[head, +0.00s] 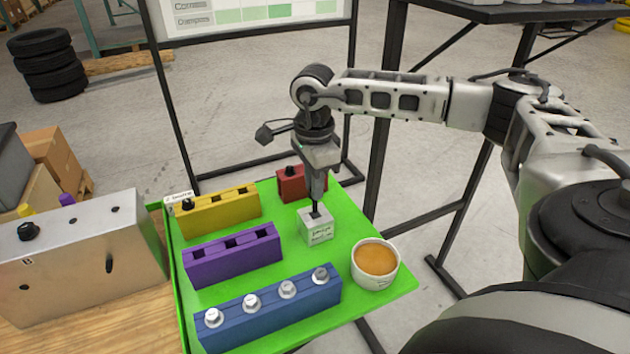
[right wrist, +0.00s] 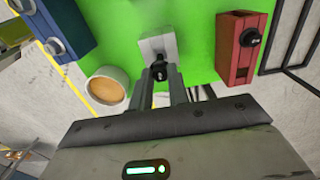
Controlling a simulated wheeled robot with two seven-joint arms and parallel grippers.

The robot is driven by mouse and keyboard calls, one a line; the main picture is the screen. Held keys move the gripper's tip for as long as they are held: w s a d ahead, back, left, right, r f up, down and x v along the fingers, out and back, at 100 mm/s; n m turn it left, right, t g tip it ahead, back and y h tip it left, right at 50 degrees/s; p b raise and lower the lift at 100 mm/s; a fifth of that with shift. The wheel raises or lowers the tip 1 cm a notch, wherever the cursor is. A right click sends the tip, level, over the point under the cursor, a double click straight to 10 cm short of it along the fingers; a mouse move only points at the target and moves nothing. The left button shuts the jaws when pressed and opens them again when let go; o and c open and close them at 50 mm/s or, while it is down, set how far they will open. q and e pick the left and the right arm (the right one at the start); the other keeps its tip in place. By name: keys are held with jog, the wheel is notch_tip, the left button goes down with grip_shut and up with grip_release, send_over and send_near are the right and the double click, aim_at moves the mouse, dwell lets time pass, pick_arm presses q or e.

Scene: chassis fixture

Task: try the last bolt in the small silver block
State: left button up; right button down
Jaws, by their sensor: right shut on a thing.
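The small silver block (head: 317,230) stands on the green board, right of the purple block. It also shows in the right wrist view (right wrist: 156,46). My right gripper (head: 316,206) points down just over its top. In the right wrist view the fingers (right wrist: 168,88) are shut on a black bolt (right wrist: 159,71). The bolt is at the block's top; I cannot tell whether it is seated in the hole. A red block (head: 304,186) behind holds a black bolt (right wrist: 250,37). A blue block (head: 270,312) carries several silver bolts. My left gripper is not in view.
A purple block (head: 232,262) shows open holes. A yellow block (head: 222,213) has a black bolt at its left end. A white cup of orange-brown contents (head: 374,284) stands close by at the right. A large metal box (head: 80,262) is left of the green board (head: 350,228).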

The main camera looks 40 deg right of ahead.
aim_at(314, 212)
dwell(0.5)
jog(key=shift+f, duration=0.2)
jog(key=shift+f+b, duration=1.15)
jog(key=shift+f, duration=0.05)
jog(key=shift+f+b, duration=1.05)
jog(key=shift+f, duration=0.35)
jog(key=c, duration=1.3)
grip_release()
jog(key=shift+o, duration=0.2)
notch_tip(314, 212, up, 6)
jog(key=p, duration=0.4)
jog(key=shift+f, duration=0.2)
jog(key=shift+r+p, duration=0.35)
